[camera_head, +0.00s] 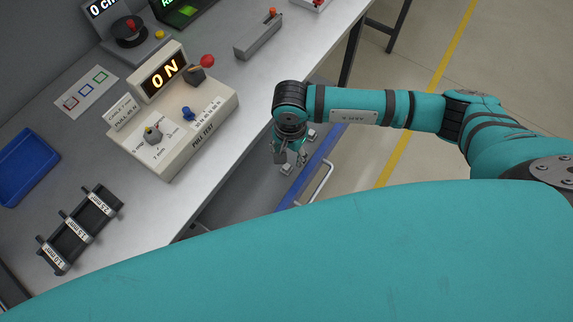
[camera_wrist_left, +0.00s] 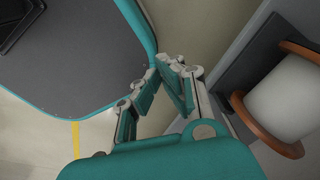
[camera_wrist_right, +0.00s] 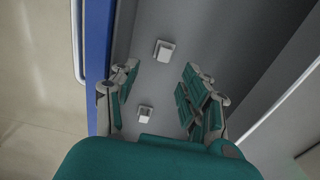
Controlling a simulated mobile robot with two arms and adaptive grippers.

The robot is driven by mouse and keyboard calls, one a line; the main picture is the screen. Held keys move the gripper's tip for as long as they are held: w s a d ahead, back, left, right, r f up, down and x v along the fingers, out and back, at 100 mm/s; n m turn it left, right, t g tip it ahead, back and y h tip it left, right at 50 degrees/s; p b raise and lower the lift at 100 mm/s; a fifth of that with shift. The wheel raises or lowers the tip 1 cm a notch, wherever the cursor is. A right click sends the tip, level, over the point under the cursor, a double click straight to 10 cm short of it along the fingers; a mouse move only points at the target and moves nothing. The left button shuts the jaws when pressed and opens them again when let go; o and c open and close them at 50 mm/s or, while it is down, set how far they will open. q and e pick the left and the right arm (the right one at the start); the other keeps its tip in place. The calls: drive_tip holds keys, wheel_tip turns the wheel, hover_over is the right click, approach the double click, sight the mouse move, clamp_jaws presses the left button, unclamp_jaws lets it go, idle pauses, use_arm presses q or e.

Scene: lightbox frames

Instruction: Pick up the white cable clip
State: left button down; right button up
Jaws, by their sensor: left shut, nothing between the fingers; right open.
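Two small pale blocks that look like white cable clips lie on a grey surface below the workbench's front edge. In the right wrist view one clip (camera_wrist_right: 164,51) lies farther out, beyond the fingertips, and the other clip (camera_wrist_right: 146,113) lies nearer the palm. In the head view they show as a clip (camera_head: 312,134) and another clip (camera_head: 286,169) by my right gripper (camera_head: 289,156). My right gripper, also in its wrist view (camera_wrist_right: 160,78), is open above the surface, with nothing held. My left gripper (camera_wrist_left: 161,72) is shut and empty, seen only in its wrist view.
A blue edge (camera_wrist_right: 97,60) and metal rail (camera_head: 318,184) border the grey surface. Above, the workbench (camera_head: 215,115) carries a pull tester (camera_head: 180,115), a blue tray (camera_head: 24,166) and a black labelled rack (camera_head: 79,231). A spool (camera_wrist_left: 285,98) stands right of my left gripper.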

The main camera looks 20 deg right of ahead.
sight(286, 168)
drive_tip(key=shift+f, duration=0.3)
drive_tip(key=f, duration=0.1)
drive_tip(key=f+p, duration=0.1)
drive_tip(key=f, duration=0.1)
drive_tip(key=shift+a+f+p, duration=0.2)
drive_tip(key=shift+f+p, duration=0.1)
drive_tip(key=shift+f, duration=0.6)
use_arm(q)
drive_tip(key=shift+s+r, duration=0.5)
drive_tip(key=shift+r, duration=0.35)
use_arm(e)
drive_tip(key=c, duration=0.9)
